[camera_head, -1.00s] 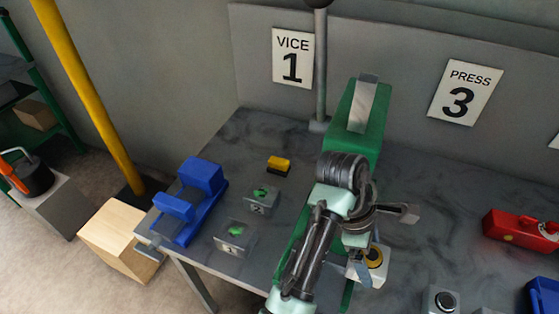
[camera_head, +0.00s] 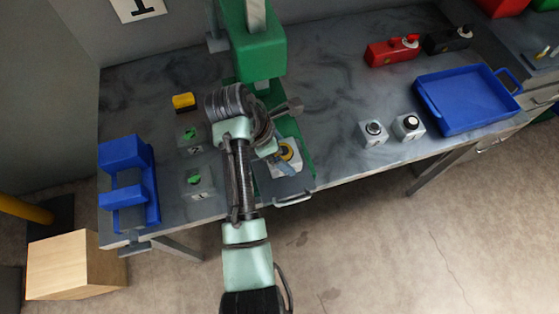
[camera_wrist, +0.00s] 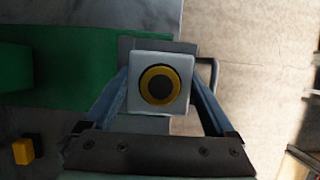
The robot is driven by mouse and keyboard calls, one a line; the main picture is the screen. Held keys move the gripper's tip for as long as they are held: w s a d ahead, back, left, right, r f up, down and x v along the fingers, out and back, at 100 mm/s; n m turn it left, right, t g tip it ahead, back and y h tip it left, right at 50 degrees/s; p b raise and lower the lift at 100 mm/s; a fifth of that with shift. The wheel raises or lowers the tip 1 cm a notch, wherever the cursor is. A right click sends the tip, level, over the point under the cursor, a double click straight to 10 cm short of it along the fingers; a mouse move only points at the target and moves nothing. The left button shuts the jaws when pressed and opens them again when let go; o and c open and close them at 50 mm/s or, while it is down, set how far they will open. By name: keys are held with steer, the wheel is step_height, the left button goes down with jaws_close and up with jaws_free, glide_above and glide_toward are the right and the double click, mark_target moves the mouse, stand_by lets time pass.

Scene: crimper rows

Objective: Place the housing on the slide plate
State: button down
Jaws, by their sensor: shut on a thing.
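The housing is a white block with a yellow ring around a dark centre (camera_head: 288,152); it also shows in the wrist view (camera_wrist: 160,86). My gripper (camera_wrist: 160,90) is shut on it, with one blue-grey finger on each side. The housing is over the grey slide plate (camera_wrist: 128,46) at the front of the green press (camera_head: 258,52). The plate's handle (camera_head: 293,199) sticks out past the table's front edge. From above, I cannot tell whether the housing touches the plate. My arm hides part of the press base.
A blue vice (camera_head: 127,182) and two grey blocks with green tops (camera_head: 197,181) are on the left. Two white button blocks (camera_head: 374,134) and a blue tray (camera_head: 467,102) are on the right. A yellow-black block (camera_head: 184,101) lies behind. Table between press and tray is mostly clear.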

steer(key=shift+f, duration=2.6)
jaws_free()
steer(key=shift+f, duration=0.1)
steer(key=v, duration=1.2)
steer(key=shift+b, duration=0.35)
steer(key=shift+a, duration=0.1)
